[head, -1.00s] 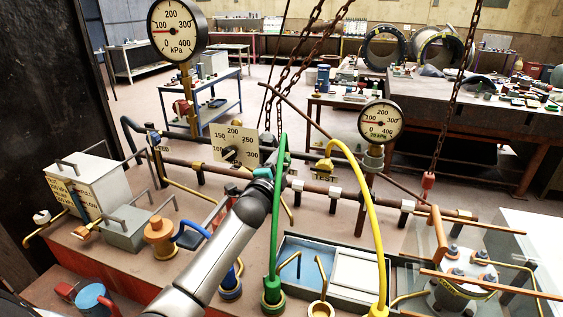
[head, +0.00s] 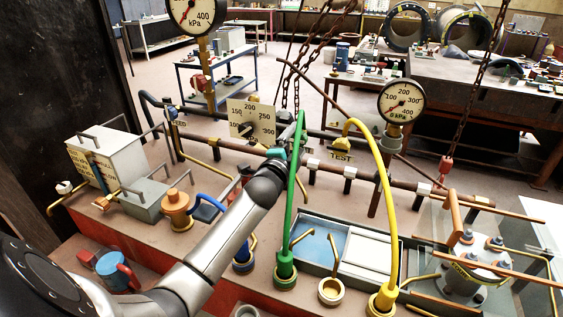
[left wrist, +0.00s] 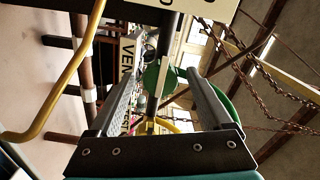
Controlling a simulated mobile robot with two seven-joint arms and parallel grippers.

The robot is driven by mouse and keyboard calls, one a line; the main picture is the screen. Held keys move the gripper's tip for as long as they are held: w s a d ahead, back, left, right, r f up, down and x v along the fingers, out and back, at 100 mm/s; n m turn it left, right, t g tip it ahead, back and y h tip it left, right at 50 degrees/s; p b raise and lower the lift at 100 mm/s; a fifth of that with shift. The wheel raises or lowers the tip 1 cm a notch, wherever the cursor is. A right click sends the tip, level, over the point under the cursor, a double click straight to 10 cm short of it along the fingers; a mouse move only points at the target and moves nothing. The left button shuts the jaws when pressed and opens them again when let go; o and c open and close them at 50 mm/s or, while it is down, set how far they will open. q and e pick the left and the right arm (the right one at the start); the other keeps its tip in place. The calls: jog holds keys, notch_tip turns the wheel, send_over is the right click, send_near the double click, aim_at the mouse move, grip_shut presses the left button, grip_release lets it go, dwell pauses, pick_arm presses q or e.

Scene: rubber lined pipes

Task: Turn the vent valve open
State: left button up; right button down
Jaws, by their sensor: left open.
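My left arm reaches in from the lower left in the head view. Its gripper (head: 280,152) is at the long brown pipe, just left of the green hose (head: 296,190). In the left wrist view the left gripper (left wrist: 165,75) is open, with its two fingers apart. A sign (left wrist: 128,58) reading "VEN", its end hidden, shows beyond the left finger. A green rounded part (left wrist: 154,77) and a dark upright bar (left wrist: 168,55) show between the fingers; I cannot tell whether the fingers touch them. The vent valve is not clearly visible in the head view. My right gripper is not in view.
A dial plate (head: 251,121) stands behind the gripper. A pressure gauge (head: 402,102) stands on the pipe. Chains (head: 470,95) hang behind. Several fittings crowd the bench front.

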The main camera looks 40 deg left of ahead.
pick_arm(q)
jog(key=v, duration=1.4)
jog(key=shift+w+a, duration=0.1)
